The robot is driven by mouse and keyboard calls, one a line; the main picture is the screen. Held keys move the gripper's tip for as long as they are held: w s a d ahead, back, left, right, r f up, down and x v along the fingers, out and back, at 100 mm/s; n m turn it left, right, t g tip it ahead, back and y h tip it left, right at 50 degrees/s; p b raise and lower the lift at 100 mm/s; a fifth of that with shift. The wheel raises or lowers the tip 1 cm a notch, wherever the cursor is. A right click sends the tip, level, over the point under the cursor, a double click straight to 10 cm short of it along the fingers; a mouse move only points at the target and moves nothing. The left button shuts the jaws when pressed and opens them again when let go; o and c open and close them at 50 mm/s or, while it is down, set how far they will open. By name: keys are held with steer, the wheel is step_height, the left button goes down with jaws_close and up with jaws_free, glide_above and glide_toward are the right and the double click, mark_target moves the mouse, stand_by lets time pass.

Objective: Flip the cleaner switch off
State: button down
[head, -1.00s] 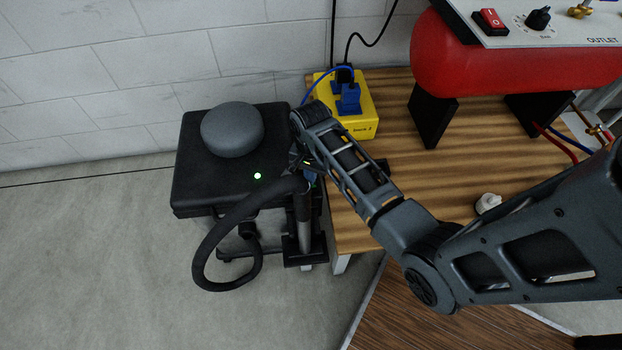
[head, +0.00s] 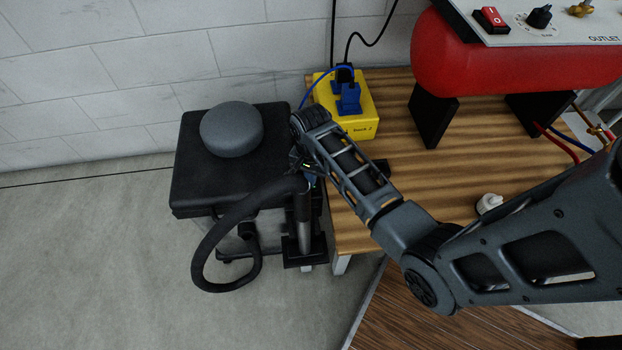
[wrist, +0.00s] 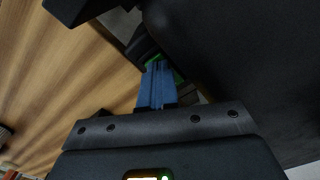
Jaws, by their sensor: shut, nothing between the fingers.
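The cleaner (head: 190,187) is a black box with a grey round cap (head: 232,130) and a black hose (head: 207,245), left of the bench. No green light shows on its top. My gripper is by the cleaner's right edge, mostly hidden behind my arm in the head view. In the wrist view my gripper (wrist: 156,68) has its blue fingers shut together, with nothing held. Green edges show around the fingertips, close to the cleaner's dark body (wrist: 235,60). The switch itself cannot be made out clearly.
A wooden bench (head: 405,180) stands right of the cleaner. It carries a yellow socket box (head: 360,120) with blue plugs, a red tank (head: 500,65) with a control panel, and a small white object (head: 489,203). Clear floor (head: 90,260) lies to the left.

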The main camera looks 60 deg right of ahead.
step_height(320, 180, up, 7)
steer(key=p, duration=0.8)
stand_by(0.8)
